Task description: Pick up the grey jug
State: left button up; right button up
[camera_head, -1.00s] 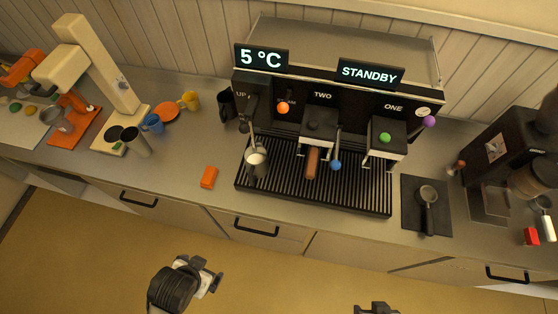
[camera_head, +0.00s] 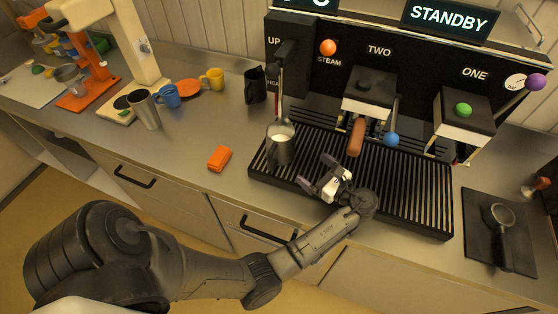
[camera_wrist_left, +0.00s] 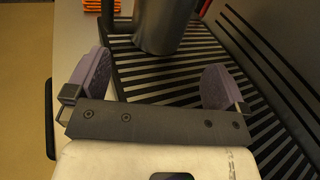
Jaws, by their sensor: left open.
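The grey jug (camera_head: 280,148) stands upright on the left part of the slatted drip tray (camera_head: 420,215), with white liquid inside and the steam wand over it. My left gripper (camera_head: 315,172) is open and empty, low over the tray just right of and in front of the jug, its fingers pointing toward it. In the left wrist view the jug (camera_wrist_left: 162,28) is ahead, between and beyond the two purple finger pads (camera_wrist_left: 155,80); I see no contact. The jug's top is cut off there. My right gripper is out of view.
The coffee machine (camera_head: 420,60) rises behind the tray. A portafilter handle (camera_head: 356,137) hangs right of the jug. An orange block (camera_head: 219,158) lies on the counter to the left. A black pitcher (camera_head: 255,85), yellow mug (camera_head: 212,79) and metal cup (camera_head: 145,109) stand further back-left.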

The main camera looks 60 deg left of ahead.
aim_at(291, 148)
pick_arm(q)
jog(key=shift+w+d, duration=0.1)
jog(key=shift+w, duration=0.25)
jog(key=shift+y, duration=0.3)
jog(key=shift+m, duration=0.3)
jog(key=x, duration=0.9)
jog(key=r+x, duration=0.1)
jog(key=x, duration=0.3)
jog(key=shift+s+a+b, duration=0.2)
jog(key=shift+a+b, duration=0.05)
jog(key=shift+b, duration=0.15)
jog(key=shift+c, duration=0.3)
jog(key=c, duration=0.6)
